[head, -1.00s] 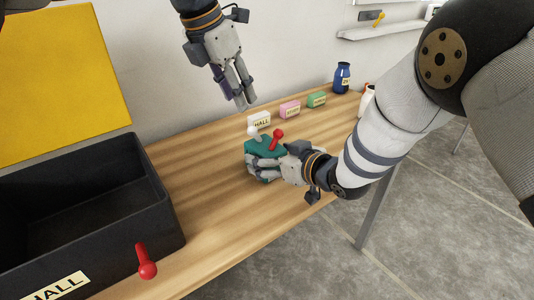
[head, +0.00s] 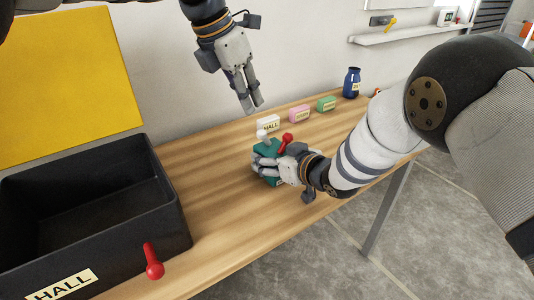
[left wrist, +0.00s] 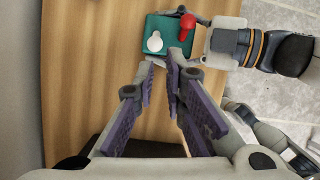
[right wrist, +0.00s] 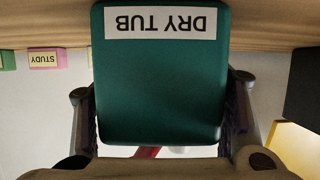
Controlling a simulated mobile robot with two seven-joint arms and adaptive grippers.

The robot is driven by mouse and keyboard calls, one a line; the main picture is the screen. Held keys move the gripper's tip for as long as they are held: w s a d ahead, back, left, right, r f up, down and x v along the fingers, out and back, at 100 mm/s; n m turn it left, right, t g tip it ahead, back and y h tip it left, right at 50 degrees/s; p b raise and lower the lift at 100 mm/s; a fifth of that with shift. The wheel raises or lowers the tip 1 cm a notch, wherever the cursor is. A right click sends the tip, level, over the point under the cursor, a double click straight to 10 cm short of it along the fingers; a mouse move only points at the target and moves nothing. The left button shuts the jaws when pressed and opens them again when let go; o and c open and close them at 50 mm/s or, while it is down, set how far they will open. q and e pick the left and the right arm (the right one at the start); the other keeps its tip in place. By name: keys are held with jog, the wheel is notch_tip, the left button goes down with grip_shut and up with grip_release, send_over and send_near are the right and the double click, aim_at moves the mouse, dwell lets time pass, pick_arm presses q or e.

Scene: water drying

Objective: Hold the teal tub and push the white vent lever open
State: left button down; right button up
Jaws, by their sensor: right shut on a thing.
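The teal tub (head: 268,150) is over the table in the head view, with a white lever (head: 262,134) and a red lever (head: 286,142) on its top. My right gripper (head: 271,166) is shut on the tub, its fingers on opposite sides. The right wrist view shows the tub's teal face (right wrist: 160,85) with an upside-down "DRY TUB" label. My left gripper (head: 254,106) is above and behind the tub, open and empty, pointing down. In the left wrist view, the white lever (left wrist: 154,42) is just beyond its fingertips, apart from them; the red lever (left wrist: 186,26) is farther right.
White (head: 268,124), pink (head: 299,114) and green (head: 326,104) labelled blocks and a blue jar (head: 351,83) line the back. The wooden table (head: 225,215) is bare between bin and tub.

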aim_at(257, 150)
pick_arm(q)
jog(key=s+a+f+t+h, duration=0.2)
jog(key=s+a+f+h, duration=0.1)
jog(key=s+a+f, duration=0.3)
jog(key=shift+s+a+f+n+t, duration=0.3)
jog(key=shift+a+t, duration=0.1)
jog(key=shift+a, duration=0.65)
jog(key=shift+f, duration=0.1)
jog(key=x, duration=0.9)
jog(key=shift+w+d+f, duration=0.2)
jog(key=shift+d, duration=0.15)
jog(key=shift+w+d+r, duration=0.4)
jog(key=shift+w+d, duration=0.15)
jog(key=shift+w, duration=0.05)
jog(key=shift+w+d+r, duration=0.4)
jog(key=shift+w+d, duration=0.1)
jog(key=shift+w, duration=0.1)
jog(key=shift+w+d+r, duration=0.15)
jog(key=shift+w, duration=0.05)
